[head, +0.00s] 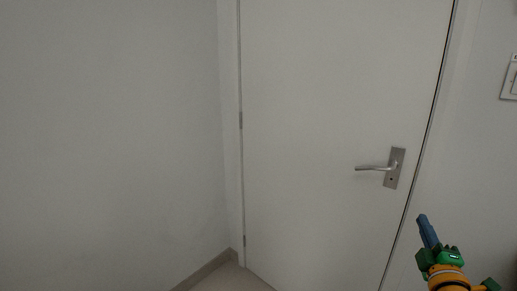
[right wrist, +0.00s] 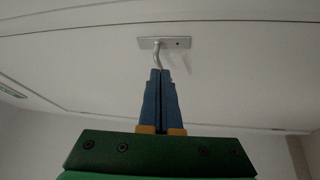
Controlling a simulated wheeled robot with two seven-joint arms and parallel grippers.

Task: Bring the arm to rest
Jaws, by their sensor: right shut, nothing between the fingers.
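My right gripper (head: 428,232) is at the lower right of the head view, pointing up, with blue fingers on a green and orange body. In the right wrist view its two blue fingers (right wrist: 160,82) are pressed together with nothing between them. The fingertips appear just in front of the door's lever handle (right wrist: 158,46) in that view; I cannot tell whether they touch it. In the head view the gripper is below and to the right of the handle (head: 380,168). My left gripper is in neither view.
A closed white door (head: 320,110) fills the middle of the head view. A plain wall (head: 110,130) stands at left with a baseboard (head: 210,269) at its foot. A light switch (head: 510,80) is on the wall at far right. A little floor (head: 240,280) shows at the bottom.

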